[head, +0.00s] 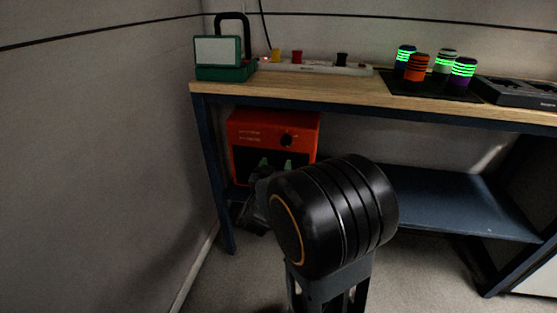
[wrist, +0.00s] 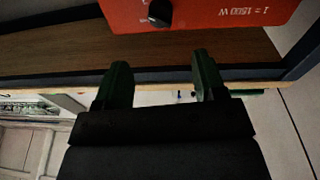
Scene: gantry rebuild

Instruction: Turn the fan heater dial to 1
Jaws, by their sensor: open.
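The red fan heater (head: 250,125) stands under the bench, at its left end. Its black dial (head: 287,140) is on the upper right of the front face. In the wrist view the heater (wrist: 225,14) fills the top edge, with the dial (wrist: 160,12) cut close by the frame and "I = 1500 W" printed beside it. The dial's setting is too small to read. My gripper (head: 276,165) is in front of the heater, below the dial. Its green fingers (wrist: 163,80) are open, apart and empty, and do not touch the dial.
The wooden bench top (head: 350,93) is above the heater, with a dark blue leg (head: 212,165) on its left. A blue lower shelf (head: 450,205) extends right. A green case (head: 225,72), power strip (head: 315,68) and several canisters stand on top. The wall is close on the left.

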